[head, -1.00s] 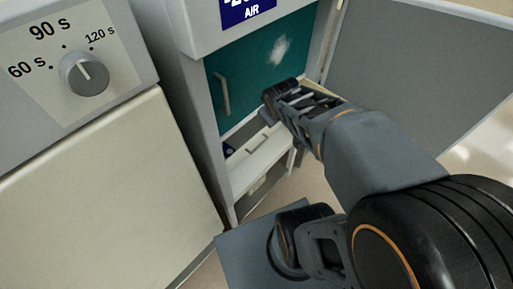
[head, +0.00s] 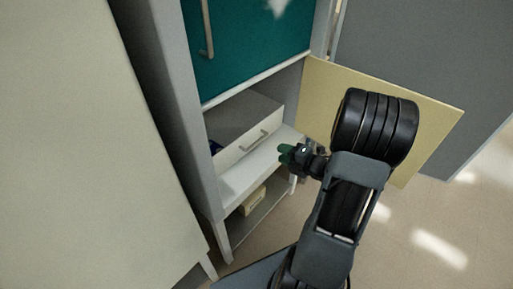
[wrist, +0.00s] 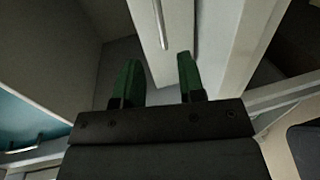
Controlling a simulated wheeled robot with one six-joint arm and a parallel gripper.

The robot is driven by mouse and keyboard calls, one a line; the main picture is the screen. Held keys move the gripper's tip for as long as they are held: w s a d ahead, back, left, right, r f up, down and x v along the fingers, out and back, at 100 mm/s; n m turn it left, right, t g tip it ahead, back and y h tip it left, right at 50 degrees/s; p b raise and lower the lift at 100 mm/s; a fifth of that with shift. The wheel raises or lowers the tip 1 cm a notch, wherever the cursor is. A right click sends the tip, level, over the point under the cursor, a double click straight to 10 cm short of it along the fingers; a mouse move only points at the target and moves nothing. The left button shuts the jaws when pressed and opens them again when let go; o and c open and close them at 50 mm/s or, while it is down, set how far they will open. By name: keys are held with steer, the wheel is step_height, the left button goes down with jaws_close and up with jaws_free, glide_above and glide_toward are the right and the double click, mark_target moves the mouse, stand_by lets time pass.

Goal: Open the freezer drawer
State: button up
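A white drawer front (head: 235,153) with a grey bar handle (head: 255,141) sits in the open bay below a teal door (head: 245,45) of the tall cabinet. I cannot tell whether the drawer is pulled out at all. My gripper (head: 286,154) is just right of the handle in the head view, apart from it. In the wrist view the two green fingers of my gripper (wrist: 159,80) are spread with nothing between them. The bar handle (wrist: 160,24) shows ahead of the gap between the fingertips, against the pale drawer front (wrist: 178,28).
A yellowish panel (head: 425,115) stands out to the right of the bay, close to my arm. A lower shelf holds a small beige box (head: 253,201). A pale cabinet (head: 70,150) stands close on the left. Open floor (head: 425,215) lies at the right.

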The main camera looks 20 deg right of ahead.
mark_target(256, 142)
steer(key=b+x, duration=0.2)
steer(key=x, duration=1)
steer(key=shift+w+a+f+b, duration=0.1)
steer(key=shift+w+a+b, duration=0.05)
steer(key=shift+w+b, duration=0.25)
steer(key=shift+s, duration=0.1)
steer(key=shift+c, duration=0.5)
jaws_close()
